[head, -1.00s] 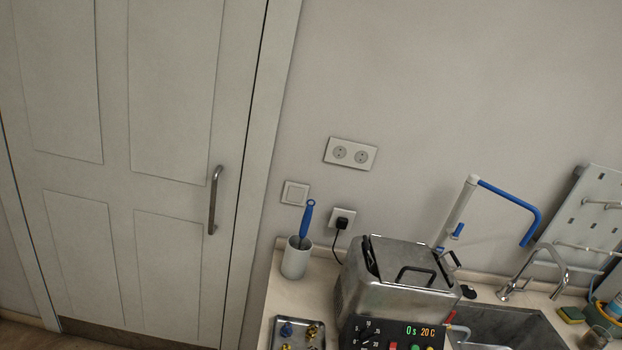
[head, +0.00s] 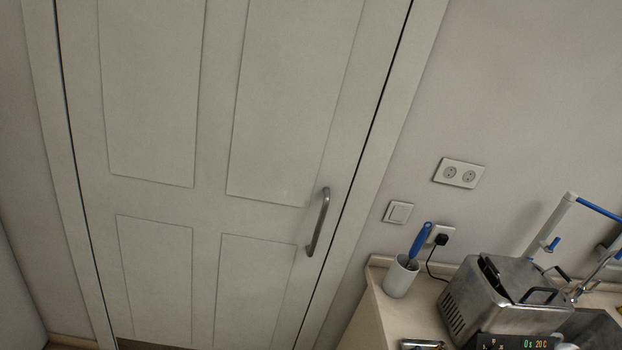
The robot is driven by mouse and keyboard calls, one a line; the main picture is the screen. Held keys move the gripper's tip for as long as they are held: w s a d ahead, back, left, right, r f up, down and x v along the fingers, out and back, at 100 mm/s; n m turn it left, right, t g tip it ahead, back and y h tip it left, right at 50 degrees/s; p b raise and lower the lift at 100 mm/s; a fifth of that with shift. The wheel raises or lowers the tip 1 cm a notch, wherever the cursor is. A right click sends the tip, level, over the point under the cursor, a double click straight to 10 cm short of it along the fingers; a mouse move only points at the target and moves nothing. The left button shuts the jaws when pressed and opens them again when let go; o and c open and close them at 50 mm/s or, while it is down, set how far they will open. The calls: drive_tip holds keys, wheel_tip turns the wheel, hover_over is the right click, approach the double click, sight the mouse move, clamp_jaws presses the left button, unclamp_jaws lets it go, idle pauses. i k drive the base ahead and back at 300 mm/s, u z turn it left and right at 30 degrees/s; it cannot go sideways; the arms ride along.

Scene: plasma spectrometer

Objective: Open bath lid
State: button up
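The bath (head: 466,309) is a metal box on the counter at the lower right, with vents on its left side and a control panel (head: 515,342) at its front showing green and orange digits. Its metal lid (head: 512,277) lies on top and looks shut, with a dark handle (head: 540,295) on it. A dark piece stands in a slot at the lid's left part. The bottom of the bath is cut off by the frame edge. My gripper is not in view.
A white cup (head: 401,278) with a blue-handled brush (head: 420,240) stands left of the bath. A sink (head: 597,330) and blue-and-white stand (head: 549,228) are to its right. A closed door (head: 214,215) fills the left; the counter's left edge (head: 371,305) is near it.

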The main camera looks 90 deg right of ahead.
sight(520, 280)
drive_tip(key=i, duration=1.9)
drive_tip(key=z, duration=4.45)
drive_tip(key=i, duration=1.05)
drive_tip(key=u, duration=0.05)
